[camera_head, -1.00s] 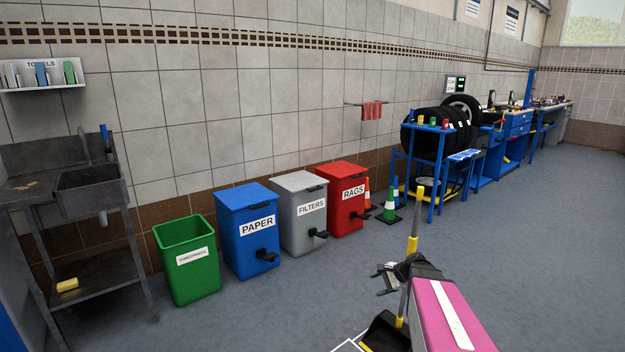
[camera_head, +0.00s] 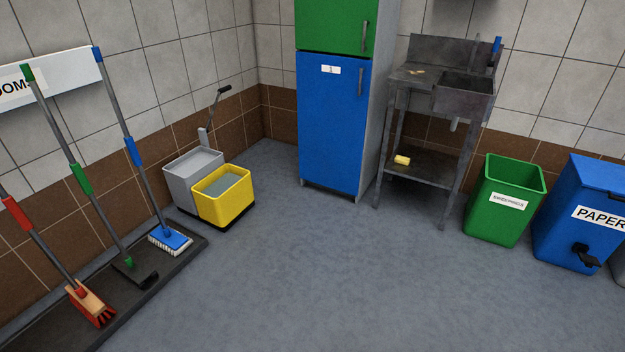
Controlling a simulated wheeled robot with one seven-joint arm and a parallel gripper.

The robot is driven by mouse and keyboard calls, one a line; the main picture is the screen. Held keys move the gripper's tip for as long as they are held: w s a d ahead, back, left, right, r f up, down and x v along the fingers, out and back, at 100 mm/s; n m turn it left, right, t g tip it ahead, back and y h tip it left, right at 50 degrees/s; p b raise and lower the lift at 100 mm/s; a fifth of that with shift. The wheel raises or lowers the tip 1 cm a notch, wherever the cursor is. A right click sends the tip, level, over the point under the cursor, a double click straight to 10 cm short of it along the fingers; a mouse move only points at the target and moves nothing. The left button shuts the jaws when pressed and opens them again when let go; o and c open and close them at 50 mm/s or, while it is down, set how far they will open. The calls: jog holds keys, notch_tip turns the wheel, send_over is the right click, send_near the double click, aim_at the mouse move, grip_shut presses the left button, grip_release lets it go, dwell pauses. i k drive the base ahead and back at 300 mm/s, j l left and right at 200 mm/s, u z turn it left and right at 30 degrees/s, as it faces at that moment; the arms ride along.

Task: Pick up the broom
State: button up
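A broom with a red grip, a wooden head and red bristles (camera_head: 90,303) leans at the far left, its head on a dark mat; its upper handle runs out of the picture. Beside it leans a tool with green grips and a small dark head (camera_head: 134,271). To its right leans a blue brush (camera_head: 171,240) with pale bristles and a blue grip. They stand below a white wall board (camera_head: 70,75) whose sign is partly cut off, reading "OOMS". My gripper is not in view.
A dark low-edged mat (camera_head: 150,285) lies under the tools. A grey and yellow mop bucket (camera_head: 223,196) stands beyond it. A blue and green cabinet (camera_head: 333,130), a metal sink stand (camera_head: 415,85), a green bin (camera_head: 505,205) and a blue paper bin (camera_head: 583,225) line the wall. The middle floor is clear.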

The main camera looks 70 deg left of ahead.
aim_at(83, 296)
jog(key=u, duration=4.25)
jog(key=i+z, duration=0.1)
jog(key=i, duration=0.15)
